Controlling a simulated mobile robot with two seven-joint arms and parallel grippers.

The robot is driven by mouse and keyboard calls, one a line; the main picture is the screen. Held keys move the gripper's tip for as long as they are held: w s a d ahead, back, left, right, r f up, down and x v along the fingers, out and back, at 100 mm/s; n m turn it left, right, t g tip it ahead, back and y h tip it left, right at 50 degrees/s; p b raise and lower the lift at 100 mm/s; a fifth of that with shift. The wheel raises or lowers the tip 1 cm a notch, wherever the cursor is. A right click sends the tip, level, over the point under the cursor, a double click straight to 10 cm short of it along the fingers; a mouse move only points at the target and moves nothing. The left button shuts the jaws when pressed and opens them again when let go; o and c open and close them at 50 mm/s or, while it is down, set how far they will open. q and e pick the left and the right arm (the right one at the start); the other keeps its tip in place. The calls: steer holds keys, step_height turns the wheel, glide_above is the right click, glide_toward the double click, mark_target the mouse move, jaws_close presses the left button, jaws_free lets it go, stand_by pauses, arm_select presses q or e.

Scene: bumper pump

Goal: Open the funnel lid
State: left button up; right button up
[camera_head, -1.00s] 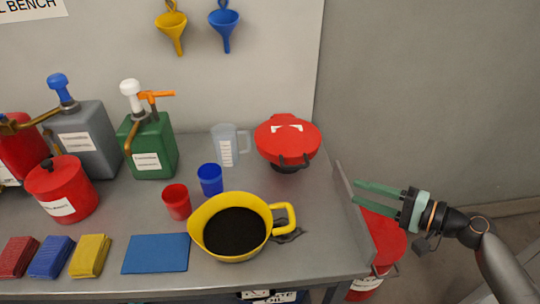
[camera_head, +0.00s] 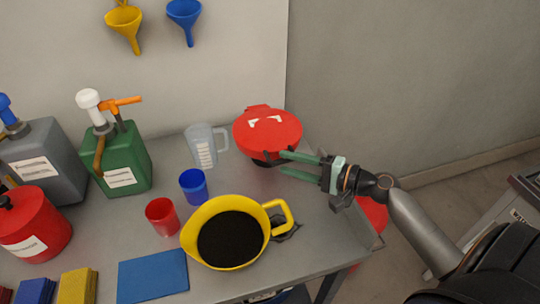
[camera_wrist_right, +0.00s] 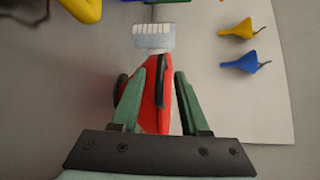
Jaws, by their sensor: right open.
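The red funnel lid (camera_head: 268,132) is a round red disc with white markings, shut on top of a dark funnel body at the back right of the bench. My right gripper (camera_head: 281,162) reaches in from the right, its green fingers open at the lid's front right edge by the dark handle. In the right wrist view the lid (camera_wrist_right: 152,105) shows edge-on between the two open fingers of the gripper (camera_wrist_right: 160,85). I cannot tell whether the fingers touch it. My left gripper is not in view.
A clear measuring jug (camera_head: 203,147) stands left of the lid. A yellow funnel-like bowl (camera_head: 197,225) with dark contents sits in front. Blue (camera_head: 193,187) and red (camera_head: 162,217) cups and a green pump can (camera_head: 122,160) stand to the left. A red bucket (camera_head: 371,215) is beyond the bench's right edge.

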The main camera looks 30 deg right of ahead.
mark_target(279, 161)
steer(key=x, duration=0.5)
steer(key=shift+w+a+p, duration=0.25)
steer(key=shift+w+p, duration=0.05)
steer(key=shift+p, duration=0.05)
steer(key=shift+f, duration=0.1)
jaws_close()
steer(key=shift+s+f, duration=0.1)
